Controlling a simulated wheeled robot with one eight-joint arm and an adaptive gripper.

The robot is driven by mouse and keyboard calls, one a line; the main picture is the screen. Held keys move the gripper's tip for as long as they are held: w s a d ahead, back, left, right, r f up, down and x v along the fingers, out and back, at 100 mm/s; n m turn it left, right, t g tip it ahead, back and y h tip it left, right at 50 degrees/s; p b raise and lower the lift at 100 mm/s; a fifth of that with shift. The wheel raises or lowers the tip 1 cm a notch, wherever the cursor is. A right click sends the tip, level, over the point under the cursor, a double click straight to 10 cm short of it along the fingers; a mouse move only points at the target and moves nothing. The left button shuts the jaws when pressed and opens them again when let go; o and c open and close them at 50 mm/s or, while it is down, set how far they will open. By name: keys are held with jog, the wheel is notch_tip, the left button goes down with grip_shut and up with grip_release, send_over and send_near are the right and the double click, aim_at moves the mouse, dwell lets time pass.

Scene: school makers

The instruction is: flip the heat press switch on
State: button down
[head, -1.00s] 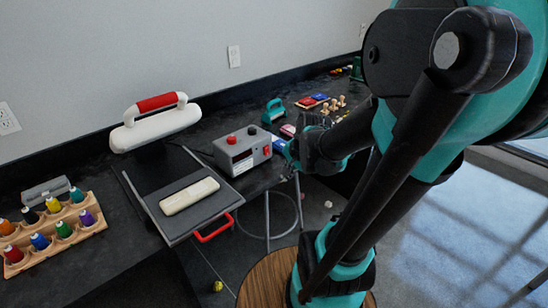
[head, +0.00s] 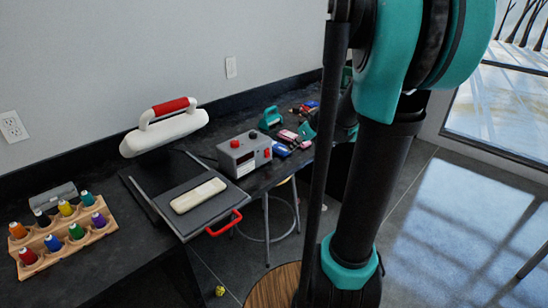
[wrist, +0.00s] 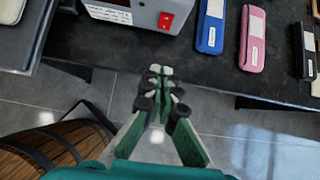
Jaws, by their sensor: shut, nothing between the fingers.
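The grey control box (head: 245,154) stands on the black counter beside the heat press (head: 165,128), which has a white top with a red handle. Its red rocker switch (head: 267,153) is on the right part of its front. In the wrist view the switch (wrist: 166,21) is at the top, just right of a white label. I cannot tell which way the rocker is set. My gripper (wrist: 158,74) is shut and empty, apart from the switch and below it in the wrist picture. My arm hides much of the gripper in the head view.
A blue case (wrist: 211,26) and a pink case (wrist: 252,38) lie right of the box. A cream bar (head: 198,195) lies on the press plate.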

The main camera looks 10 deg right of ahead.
aim_at(267, 153)
dwell(0.3)
jog(key=x, duration=0.9)
jog(key=shift+w+a+f, duration=0.15)
jog(key=shift+w+f, duration=0.05)
jog(key=shift+f, duration=0.1)
jog(key=shift+w+a+f, duration=0.15)
jog(key=shift+w+a, duration=0.3)
jog(key=shift+w, duration=0.15)
jog(key=shift+w+a+f, duration=0.15)
jog(key=shift+w+a, duration=0.35)
jog(key=shift+w, duration=0.15)
jog(key=shift+w+a, duration=0.25)
jog(key=shift+w, duration=0.2)
jog(key=shift+a+f, duration=0.1)
jog(key=shift+w+a+f, duration=0.1)
jog(key=shift+w, duration=0.1)
